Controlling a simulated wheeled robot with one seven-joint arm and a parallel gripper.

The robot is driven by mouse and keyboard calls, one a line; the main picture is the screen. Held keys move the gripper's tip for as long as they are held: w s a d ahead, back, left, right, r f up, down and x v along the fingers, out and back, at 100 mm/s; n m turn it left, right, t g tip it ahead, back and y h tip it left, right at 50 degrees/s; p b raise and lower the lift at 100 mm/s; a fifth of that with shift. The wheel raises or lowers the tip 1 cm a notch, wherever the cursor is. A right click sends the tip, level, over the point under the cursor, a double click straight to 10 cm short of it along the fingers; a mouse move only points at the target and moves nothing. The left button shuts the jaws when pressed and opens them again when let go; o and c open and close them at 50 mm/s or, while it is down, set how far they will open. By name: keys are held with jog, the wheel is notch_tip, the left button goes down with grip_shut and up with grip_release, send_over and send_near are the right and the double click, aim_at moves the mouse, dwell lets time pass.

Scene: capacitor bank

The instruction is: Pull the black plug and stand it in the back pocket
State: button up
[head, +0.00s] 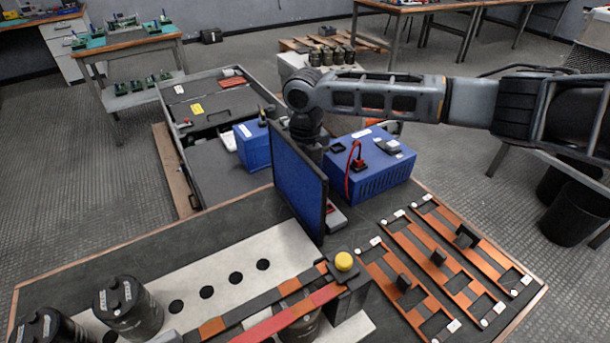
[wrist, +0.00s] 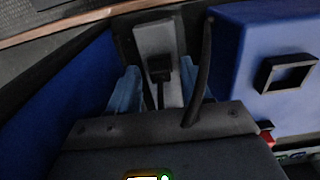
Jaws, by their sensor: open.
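In the wrist view my gripper (wrist: 160,90) is open, its two pale blue fingers apart. A small black plug (wrist: 160,68) shows between and beyond the fingers, on a grey strip (wrist: 155,42). I cannot tell whether the fingers touch it. In the head view the fingers and the plug are hidden behind the upright blue panel (head: 298,182); only the strip's end (head: 336,220) shows. A square black-rimmed pocket (head: 337,148) is on top of the blue box (head: 385,180); a square black pocket also shows in the wrist view (wrist: 287,74).
The blue panel stands close to the left of my gripper, the blue box close to the right. A red plug (head: 358,165) with a red cable is on the box. A dark cable (wrist: 203,65) passes near the right finger. Copper bars (head: 430,262) lie at front right.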

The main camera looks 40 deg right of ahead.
jog(key=shift+c, duration=0.2)
grip_shut()
jog(key=shift+r, duration=0.15)
dwell(0.4)
jog(key=shift+r+p, duration=2.4)
jog(key=shift+r, duration=0.5)
